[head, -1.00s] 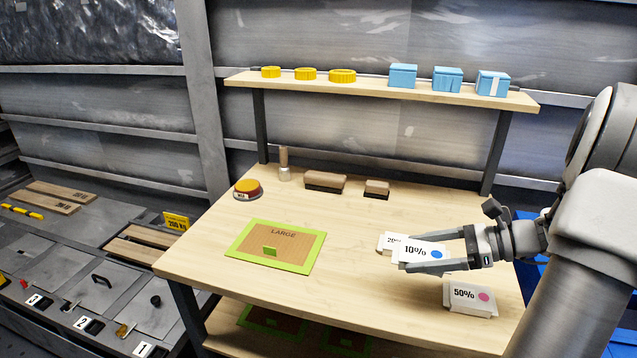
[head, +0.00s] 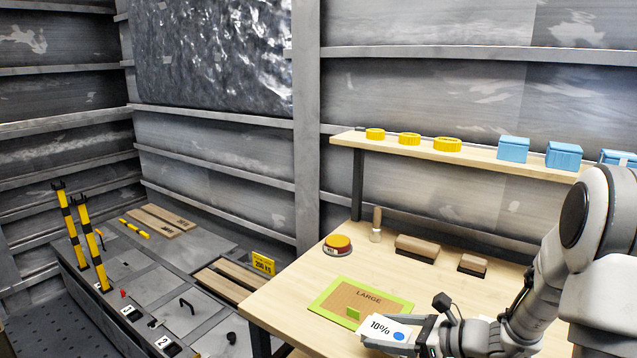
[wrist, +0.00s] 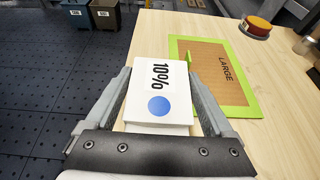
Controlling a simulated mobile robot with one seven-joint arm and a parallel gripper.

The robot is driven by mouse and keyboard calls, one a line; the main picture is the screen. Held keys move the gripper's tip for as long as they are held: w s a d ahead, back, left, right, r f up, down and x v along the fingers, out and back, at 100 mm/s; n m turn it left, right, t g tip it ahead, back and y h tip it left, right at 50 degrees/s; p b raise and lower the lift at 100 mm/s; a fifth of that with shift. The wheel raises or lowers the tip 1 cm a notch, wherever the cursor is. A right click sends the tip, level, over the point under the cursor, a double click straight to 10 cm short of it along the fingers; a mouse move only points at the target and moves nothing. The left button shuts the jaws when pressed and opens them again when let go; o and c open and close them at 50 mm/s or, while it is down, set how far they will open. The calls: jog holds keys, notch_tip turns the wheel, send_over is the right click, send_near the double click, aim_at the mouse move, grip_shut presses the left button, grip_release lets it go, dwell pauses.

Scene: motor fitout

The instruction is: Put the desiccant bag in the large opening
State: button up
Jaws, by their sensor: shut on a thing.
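My gripper (head: 396,338) is shut on a white bag marked 10% with a blue dot (head: 380,327). The bag also fills the space between the fingers in the wrist view (wrist: 158,78). In the head view the bag is at the front of the wooden table, just in front of and partly overlapping a green-framed brown panel labelled LARGE (head: 375,295). A small green tab (head: 353,313) stands on that panel. In the wrist view the panel (wrist: 222,95) lies to the right of the bag.
A shelf (head: 480,153) above holds yellow rings and blue boxes. Yellow-black posts (head: 90,245) stand at the left. Two bins (wrist: 90,14) stand on the floor.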

aim_at(389, 331)
jog(key=shift+d+r+p, duration=0.2)
jog(key=shift+r+p, duration=3.8)
jog(key=shift+p, duration=2.5)
